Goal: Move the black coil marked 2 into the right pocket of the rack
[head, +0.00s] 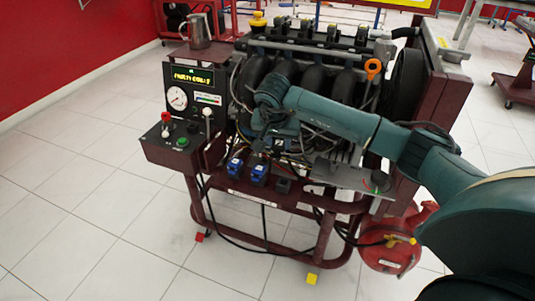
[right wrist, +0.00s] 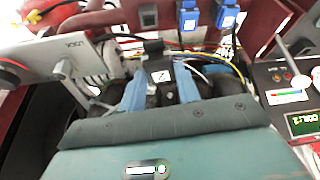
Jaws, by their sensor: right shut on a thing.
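My right gripper (head: 271,143) is in front of the engine, just above and behind the rack (head: 310,213). In the right wrist view, its two blue fingers (right wrist: 160,88) are shut on the black coil marked 2 (right wrist: 160,76), whose white label faces the camera. In the head view the coil is hard to make out against the dark engine. The rack holds two blue coils, the left one (head: 235,164) and the middle one (head: 259,172). The dark right pocket (head: 283,185) looks empty; it also shows in the right wrist view (right wrist: 148,15). My left gripper is out of view.
The control panel (head: 190,95) with gauge and lever box (head: 175,143) stands left of the rack. A grey plate (head: 345,177) juts out at the right. Cables and hoses run close around the gripper. A red tank (head: 390,255) sits low at right.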

